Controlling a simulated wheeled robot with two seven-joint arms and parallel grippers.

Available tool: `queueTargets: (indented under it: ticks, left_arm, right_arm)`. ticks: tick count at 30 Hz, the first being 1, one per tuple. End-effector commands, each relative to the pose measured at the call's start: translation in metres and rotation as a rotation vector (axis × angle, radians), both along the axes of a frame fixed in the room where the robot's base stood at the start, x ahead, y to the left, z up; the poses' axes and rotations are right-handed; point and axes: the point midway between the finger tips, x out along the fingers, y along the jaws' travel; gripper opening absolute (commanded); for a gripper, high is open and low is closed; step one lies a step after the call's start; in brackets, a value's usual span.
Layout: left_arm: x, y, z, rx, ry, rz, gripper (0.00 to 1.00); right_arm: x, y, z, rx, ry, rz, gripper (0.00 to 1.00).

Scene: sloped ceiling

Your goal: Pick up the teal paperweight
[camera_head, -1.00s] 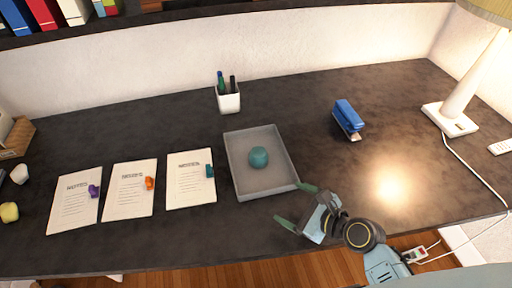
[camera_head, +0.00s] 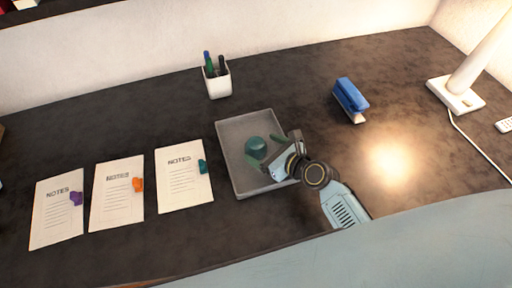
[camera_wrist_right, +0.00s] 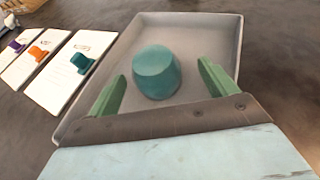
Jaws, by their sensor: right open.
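The teal paperweight (camera_head: 256,146) is a rounded, flat-topped block in the grey tray (camera_head: 233,128). In the right wrist view the paperweight (camera_wrist_right: 157,72) stands upright just beyond and between my green fingertips. My right gripper (camera_head: 266,151) is open over the tray, reaching in from its right side, with one finger to either side of the paperweight. In the right wrist view the open fingers (camera_wrist_right: 160,85) show a gap to the paperweight on both sides. Nothing is held. My left gripper is not in view.
Three note sheets (camera_head: 182,180) with purple, orange and teal clips lie left of the tray. A white pen cup (camera_head: 218,84) stands behind it. A blue stapler (camera_head: 350,98) and a white lamp (camera_head: 455,94) are at the right. The desk between tray and stapler is clear.

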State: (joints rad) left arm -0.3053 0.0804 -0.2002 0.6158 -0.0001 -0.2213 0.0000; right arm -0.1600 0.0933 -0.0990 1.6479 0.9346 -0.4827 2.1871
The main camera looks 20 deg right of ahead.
Motion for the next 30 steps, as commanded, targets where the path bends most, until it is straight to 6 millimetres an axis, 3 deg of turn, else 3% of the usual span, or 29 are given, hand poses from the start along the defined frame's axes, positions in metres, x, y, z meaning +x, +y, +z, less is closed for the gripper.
queueTargets:
  ticks: [5,9,18,30]
  left_arm:
    - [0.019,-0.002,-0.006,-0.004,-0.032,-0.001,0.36]
    - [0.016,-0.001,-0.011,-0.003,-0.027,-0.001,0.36]
    - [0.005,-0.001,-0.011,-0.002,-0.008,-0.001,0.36]
    - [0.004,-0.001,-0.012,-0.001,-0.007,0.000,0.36]
  right_arm:
    - [0.019,0.018,-0.012,0.002,-0.001,0.002,0.85]
    - [0.033,0.024,-0.018,0.001,-0.002,0.000,0.85]
    - [0.035,0.026,-0.019,0.000,0.000,0.000,0.83]
    - [0.035,0.026,-0.019,0.000,0.000,0.001,0.31]
